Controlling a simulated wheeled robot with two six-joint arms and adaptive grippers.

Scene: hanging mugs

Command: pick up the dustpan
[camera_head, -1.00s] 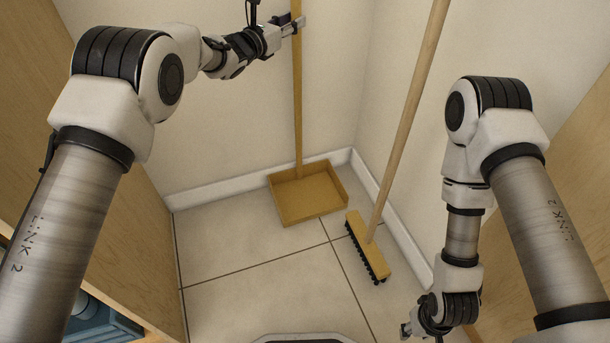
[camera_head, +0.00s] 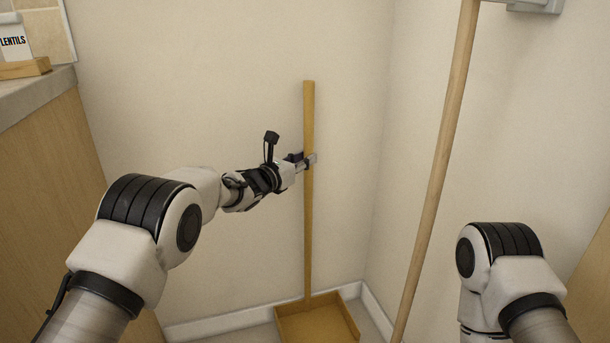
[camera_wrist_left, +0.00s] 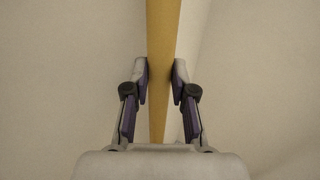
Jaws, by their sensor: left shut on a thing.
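The dustpan has a long upright yellow-brown wooden handle (camera_head: 309,230) and a shallow tray (camera_head: 318,322) of the same colour. The tray is low in the corner by the walls, and its front is cut off by the bottom edge of the head view. My left gripper (camera_head: 309,160) is shut on the handle, a little above its middle. In the left wrist view, the handle (camera_wrist_left: 163,30) runs between the two fingertips (camera_wrist_left: 160,78). My right gripper is outside the head view.
A broom's pale wooden handle (camera_head: 440,165) leans to the right of the dustpan; its head is out of view. Walls meet close behind both. A counter (camera_head: 38,95) with a lentils container (camera_head: 15,42) stands at the left.

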